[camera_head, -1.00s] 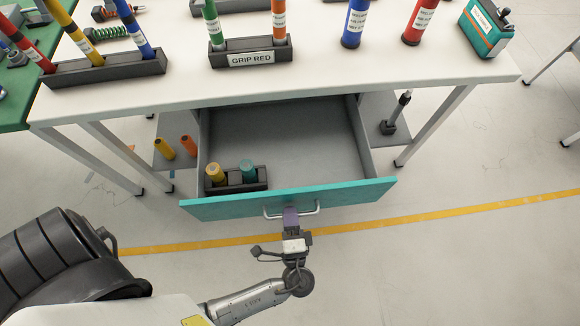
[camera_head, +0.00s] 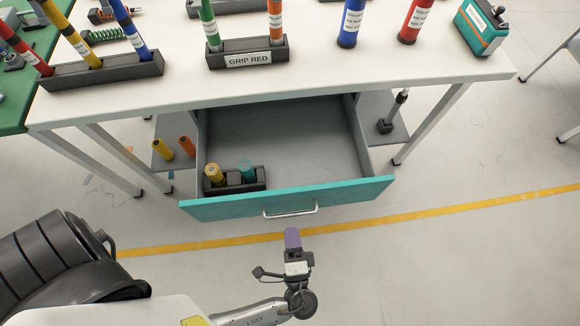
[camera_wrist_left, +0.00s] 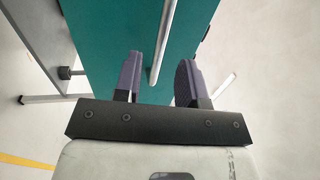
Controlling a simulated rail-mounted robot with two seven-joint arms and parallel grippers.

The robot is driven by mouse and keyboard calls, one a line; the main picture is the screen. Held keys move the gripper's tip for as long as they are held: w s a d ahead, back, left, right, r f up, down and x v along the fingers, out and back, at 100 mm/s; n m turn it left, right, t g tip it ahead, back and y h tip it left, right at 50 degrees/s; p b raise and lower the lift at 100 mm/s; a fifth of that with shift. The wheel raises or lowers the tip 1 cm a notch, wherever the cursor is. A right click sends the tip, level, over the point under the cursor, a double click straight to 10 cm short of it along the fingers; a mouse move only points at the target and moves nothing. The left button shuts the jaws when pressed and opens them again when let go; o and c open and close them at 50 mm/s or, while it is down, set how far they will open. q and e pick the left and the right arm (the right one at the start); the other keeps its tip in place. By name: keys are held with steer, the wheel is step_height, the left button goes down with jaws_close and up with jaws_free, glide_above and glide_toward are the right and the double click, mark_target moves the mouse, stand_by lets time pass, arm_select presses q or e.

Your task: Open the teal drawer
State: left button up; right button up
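The teal drawer (camera_head: 340,193) under the white table is pulled well out, and its grey inside shows. Its metal bar handle (camera_head: 290,211) is on the front face. In the left wrist view the teal front (camera_wrist_left: 110,40) and the handle (camera_wrist_left: 165,40) lie ahead of the fingers. My left gripper (camera_head: 292,238) is in front of the drawer, apart from the handle in the head view. In the left wrist view its two purple fingers (camera_wrist_left: 160,82) are spread with nothing held between them. My right gripper is not in view.
A black holder (camera_head: 234,184) with a yellow and a teal cylinder stands in the drawer's left part. The white table (camera_head: 330,75) carries labelled tubes in holders and a teal box (camera_head: 481,28). Floor around the yellow line (camera_head: 420,214) is clear.

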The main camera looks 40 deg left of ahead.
arm_select(q)
steer(key=shift+v, duration=1.05)
